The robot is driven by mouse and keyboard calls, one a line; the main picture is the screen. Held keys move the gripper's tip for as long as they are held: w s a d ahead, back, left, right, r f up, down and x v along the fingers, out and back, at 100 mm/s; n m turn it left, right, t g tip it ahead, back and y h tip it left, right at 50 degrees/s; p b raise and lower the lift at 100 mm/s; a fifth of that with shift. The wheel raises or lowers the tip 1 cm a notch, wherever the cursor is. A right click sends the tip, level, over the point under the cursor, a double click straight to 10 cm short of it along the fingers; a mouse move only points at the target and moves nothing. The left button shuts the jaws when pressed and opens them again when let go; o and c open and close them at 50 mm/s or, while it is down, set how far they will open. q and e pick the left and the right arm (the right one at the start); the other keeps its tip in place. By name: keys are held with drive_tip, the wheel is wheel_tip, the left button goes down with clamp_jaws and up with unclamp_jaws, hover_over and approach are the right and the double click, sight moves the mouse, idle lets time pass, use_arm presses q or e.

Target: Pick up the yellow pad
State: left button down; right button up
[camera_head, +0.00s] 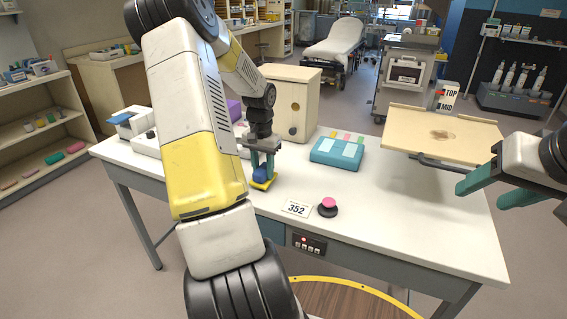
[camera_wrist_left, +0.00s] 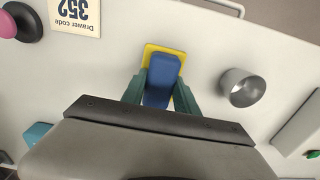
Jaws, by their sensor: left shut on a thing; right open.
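The yellow pad (camera_head: 263,185) is a thin flat square at the middle of the white table, below my left gripper (camera_head: 263,165). A blue block (camera_head: 261,174) stands over the pad; I cannot tell whether the two are joined. The left fingers are shut on the blue block's sides. In the left wrist view the blue block (camera_wrist_left: 163,80) lies between the fingers, and the yellow pad's edge (camera_wrist_left: 149,50) shows beyond it. Whether the pad touches the table is not clear.
A metal cup (camera_wrist_left: 243,88) stands close beside the left gripper. A teal box (camera_head: 337,153), a "352" card (camera_head: 297,208) and a pink-topped black knob (camera_head: 328,207) are on the table (camera_head: 400,215). A beige board (camera_head: 440,133) is at the back right.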

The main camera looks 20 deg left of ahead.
use_arm(q)
wheel_tip(320, 180, up, 3)
drive_tip(key=shift+f, duration=0.2)
drive_tip(key=s+d+r, duration=0.1)
drive_tip(key=s+d, duration=0.8)
drive_tip(key=s, duration=0.4)
drive_tip(key=shift+s+d+r, duration=0.1)
